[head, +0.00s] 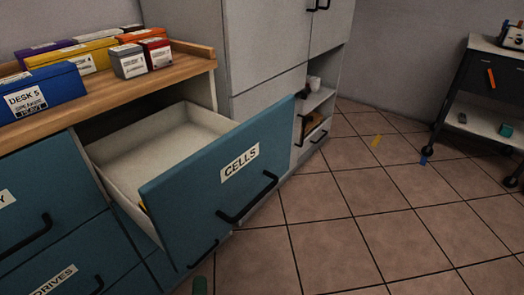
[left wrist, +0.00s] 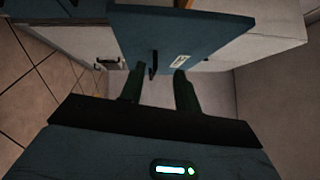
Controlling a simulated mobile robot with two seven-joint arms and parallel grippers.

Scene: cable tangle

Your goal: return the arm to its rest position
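My left gripper (left wrist: 158,74) shows in the left wrist view with its two dark green fingers apart and nothing held between them. The drawer front labelled CELLS (head: 190,205) is blue and pulled out. A blue front with a dark handle and white label (left wrist: 215,35) lies beyond the fingertips in the left wrist view. The right gripper is not in view.
The CELLS drawer juts into the floor space; its visible interior (head: 150,150) looks mostly empty. Several boxes, including a blue one (head: 42,95), stand on the wooden counter (head: 190,66). A grey cabinet (head: 265,50) stands behind. A wheeled cart (head: 490,70) is at right. Tiled floor (head: 350,225) between is mostly clear.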

